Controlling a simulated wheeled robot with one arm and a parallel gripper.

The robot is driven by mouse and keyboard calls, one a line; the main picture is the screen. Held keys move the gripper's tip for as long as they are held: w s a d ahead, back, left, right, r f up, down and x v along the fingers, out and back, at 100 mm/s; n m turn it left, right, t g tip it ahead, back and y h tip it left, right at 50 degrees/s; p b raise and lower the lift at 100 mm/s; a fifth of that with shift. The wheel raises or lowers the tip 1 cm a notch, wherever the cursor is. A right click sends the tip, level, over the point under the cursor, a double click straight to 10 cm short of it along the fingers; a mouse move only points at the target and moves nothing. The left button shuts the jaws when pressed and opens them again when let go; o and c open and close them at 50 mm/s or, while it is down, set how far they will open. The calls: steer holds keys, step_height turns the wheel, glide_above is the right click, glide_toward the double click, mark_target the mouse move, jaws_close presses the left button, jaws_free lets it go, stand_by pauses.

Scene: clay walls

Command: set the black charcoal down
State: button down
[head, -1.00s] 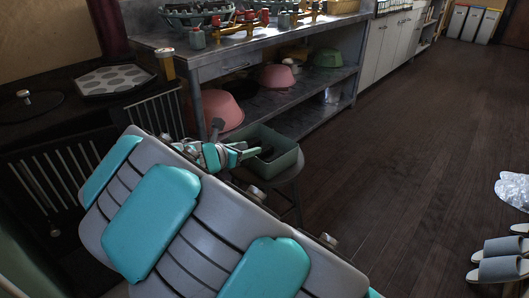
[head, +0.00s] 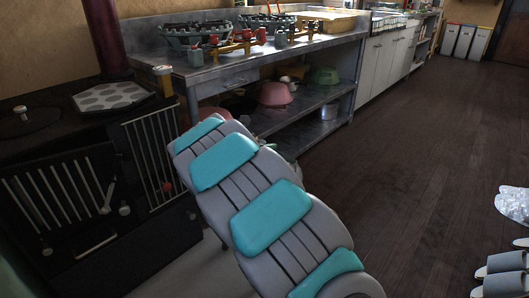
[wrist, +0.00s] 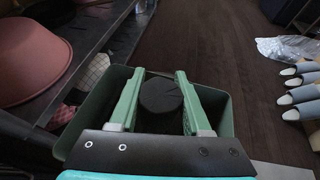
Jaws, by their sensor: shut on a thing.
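The black charcoal (wrist: 160,95) is a dark rounded piece between the two green fingers of my gripper (wrist: 160,76) in the wrist view. My gripper is shut on it. A green bin (wrist: 226,108) lies around and beneath the fingers, its walls showing on both sides. How far the charcoal is above the bin's floor cannot be told, as the inside is dark. In the head view my arm hides my gripper, the charcoal and most of the bin.
A metal counter (head: 225,72) with a lower shelf holds a pink bowl (head: 275,94) and a green bowl (head: 325,76). A black stove (head: 60,160) stands at left. Slippers (head: 505,263) lie at right. The wooden floor (head: 430,150) between is clear.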

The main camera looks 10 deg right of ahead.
steer(key=shift+f, duration=1.35)
steer(key=shift+f+b, duration=0.3)
steer(key=shift+f, duration=0.1)
